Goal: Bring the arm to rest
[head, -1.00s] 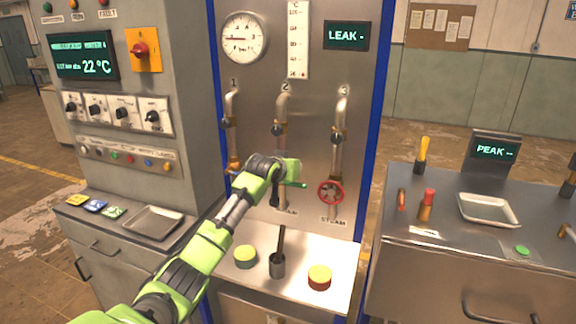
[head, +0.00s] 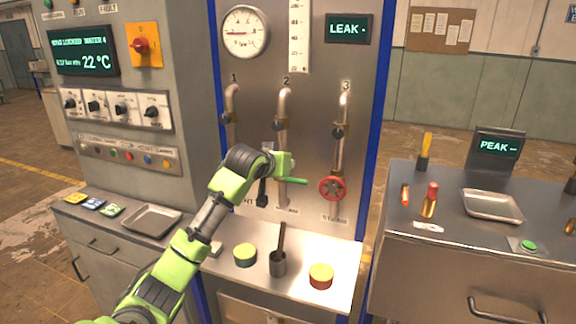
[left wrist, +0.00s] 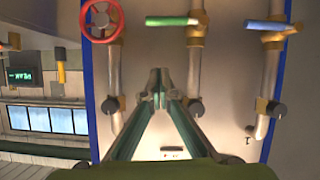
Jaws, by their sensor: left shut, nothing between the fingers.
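My left arm reaches in from the lower left of the head view, in front of the steel panel (head: 310,215). My left gripper (head: 263,192) is small and dark there, partly hidden by my wrist. In the left wrist view the fingers (left wrist: 163,82) meet at their tips, shut and empty. The green lever also shows in the head view (head: 294,181). The red handwheel (head: 332,188) is on the right pipe. A blue lever (left wrist: 268,26) shows in the wrist view.
A control cabinet (head: 180,95) stands left. A bench (head: 400,255) with tools and a tray (head: 490,206) stands right.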

